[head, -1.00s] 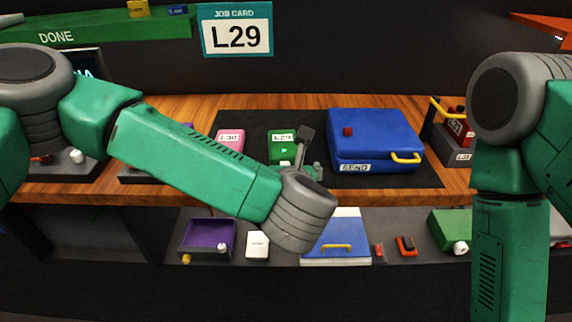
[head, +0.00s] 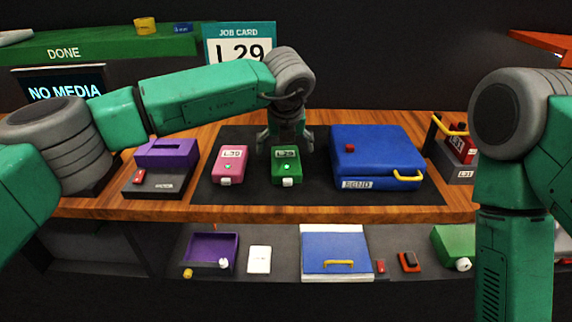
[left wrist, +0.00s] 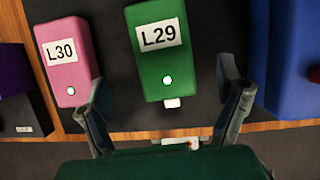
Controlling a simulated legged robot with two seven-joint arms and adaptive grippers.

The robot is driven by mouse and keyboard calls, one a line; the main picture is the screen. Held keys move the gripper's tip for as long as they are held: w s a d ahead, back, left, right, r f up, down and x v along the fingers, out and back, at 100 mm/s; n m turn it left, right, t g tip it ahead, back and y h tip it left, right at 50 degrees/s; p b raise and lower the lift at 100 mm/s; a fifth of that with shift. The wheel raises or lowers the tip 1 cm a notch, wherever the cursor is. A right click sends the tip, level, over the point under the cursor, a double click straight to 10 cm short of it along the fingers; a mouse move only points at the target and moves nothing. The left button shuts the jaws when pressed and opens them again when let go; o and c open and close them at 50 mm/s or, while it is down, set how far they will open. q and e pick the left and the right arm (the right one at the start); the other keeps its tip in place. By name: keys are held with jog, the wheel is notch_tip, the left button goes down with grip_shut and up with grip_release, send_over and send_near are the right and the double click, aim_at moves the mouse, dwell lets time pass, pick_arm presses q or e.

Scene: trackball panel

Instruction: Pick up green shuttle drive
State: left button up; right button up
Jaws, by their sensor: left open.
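The green shuttle drive (head: 286,166) lies on the dark mat with a white L29 label, a lit green light and a white plug end toward the front edge. In the left wrist view the green drive (left wrist: 158,50) sits between and beyond the fingertips. My left gripper (head: 284,138) is over the drive's far end, pointing down. Its two fingers, also in the left wrist view (left wrist: 167,95), are spread apart with nothing between the pads. I cannot tell whether they touch the drive. My right arm shows at the right, but its gripper is out of view.
A pink drive (head: 230,165), labelled L30 in the wrist view, lies left of the green one. A blue case (head: 378,150) marked SEND stands close at the right. A purple-topped unit (head: 165,155) is farther left. A job card (head: 240,42) reads L29. A lower shelf holds trays.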

aim_at(286, 160)
pick_arm(q)
jog(key=shift+d+x, duration=0.15)
jog(key=shift+x, duration=1.4)
jog(key=shift+d+x, duration=0.1)
jog(key=shift+x, duration=1.45)
jog(key=shift+s, duration=0.1)
jog(key=c, duration=1.2)
notch_tip(286, 160, up, 10)
jog(key=shift+f, duration=0.1)
jog(key=shift+f+b, duration=0.65)
jog(key=shift+f, duration=4)
jog(key=shift+f, duration=0.25)
